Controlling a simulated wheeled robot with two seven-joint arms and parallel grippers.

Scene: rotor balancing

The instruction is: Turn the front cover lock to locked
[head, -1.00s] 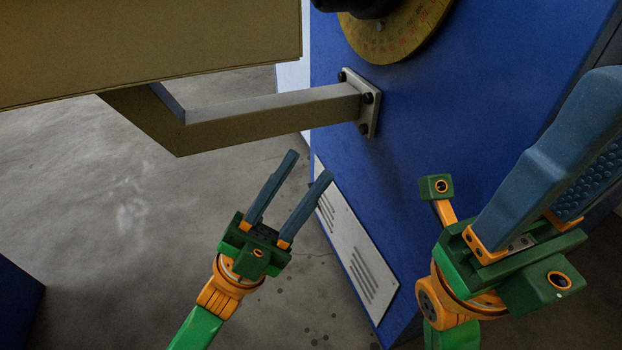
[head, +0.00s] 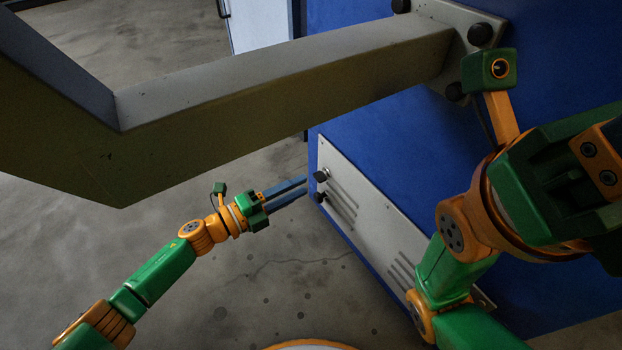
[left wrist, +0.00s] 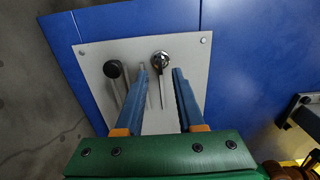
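A black round knob (left wrist: 113,69) is left of the lock. My left gripper (left wrist: 161,69) is open, one finger on each side of the lever, with no clear contact; in the head view (head: 304,188) it points at the plate's left end. My right gripper (head: 560,175) is at the right; its fingers are hidden or out of frame.
A thick beam (head: 290,90) crosses above my left arm and bolts to the blue cabinet (head: 400,150). The plate has vent slots (head: 343,205). Open concrete floor (head: 270,270) lies below and left of the left gripper.

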